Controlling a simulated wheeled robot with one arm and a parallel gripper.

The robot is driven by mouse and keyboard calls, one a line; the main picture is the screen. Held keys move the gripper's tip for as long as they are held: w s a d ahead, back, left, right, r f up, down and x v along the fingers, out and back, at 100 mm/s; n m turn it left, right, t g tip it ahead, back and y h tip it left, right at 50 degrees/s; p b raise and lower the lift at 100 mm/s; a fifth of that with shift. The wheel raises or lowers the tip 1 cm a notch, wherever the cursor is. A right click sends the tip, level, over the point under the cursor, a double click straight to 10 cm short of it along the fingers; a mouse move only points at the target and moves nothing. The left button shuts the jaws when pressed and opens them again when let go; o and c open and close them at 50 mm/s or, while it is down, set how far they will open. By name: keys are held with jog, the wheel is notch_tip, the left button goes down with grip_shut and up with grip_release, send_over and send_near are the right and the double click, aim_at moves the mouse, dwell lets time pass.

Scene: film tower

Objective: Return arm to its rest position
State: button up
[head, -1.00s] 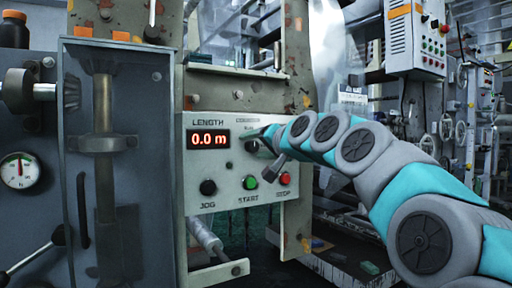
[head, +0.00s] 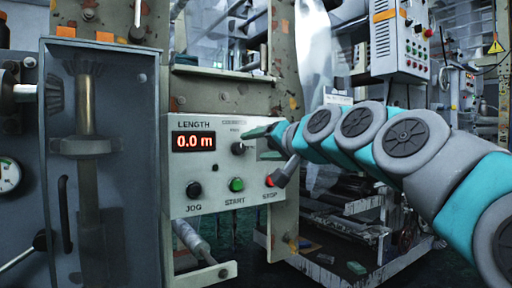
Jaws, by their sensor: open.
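My arm (head: 405,137) reaches in from the right edge, its teal and grey links running left to the control panel (head: 220,205). My gripper (head: 262,152) is at the arm's far end, in front of the panel's right part. It is open, and I see nothing held in it. It is small and seen from behind, so I cannot tell whether it touches the panel. The red STOP button (head: 269,181) is partly hidden by the gripper.
A grey cabinet with a clear front (head: 142,120) and a gear shaft stands at the left. A white control box (head: 400,40) hangs above my arm. A low platform (head: 365,262) lies below it at the right. Open floor shows at the lower right.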

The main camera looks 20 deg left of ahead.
jog(key=s+d+f+g+h+p, duration=0.25)
jog(key=s+d+f, duration=0.3)
jog(key=f, duration=0.35)
jog(key=s+d+f+g+h+p, duration=0.1)
jog(key=s+d+f+g+h, duration=0.15)
jog(key=s+d+f, duration=0.55)
jog(key=s+d+f+g+h+p, duration=0.1)
jog(key=s+d+f+h, duration=0.2)
jog(key=f, duration=0.8)
jog(key=s+d+f+g+h+p, duration=0.1)
jog(key=s+d+f+g, duration=0.1)
jog(key=s+d+f, duration=0.2)
jog(key=s+d+f+g+h+p, duration=0.1)
jog(key=s+d+f, duration=0.4)
jog(key=s, duration=0.5)
jog(key=s+d+f+m+g+h+p, duration=0.1)
jog(key=s+d+f+g+h, duration=0.1)
jog(key=s+d, duration=0.5)
notch_tip(320, 180, down, 3)
jog(key=shift+s+d+r+g+h, duration=0.1)
jog(key=shift+s+d+g+h, duration=0.2)
jog(key=shift+s+g, duration=0.4)
jog(key=shift+w, duration=0.2)
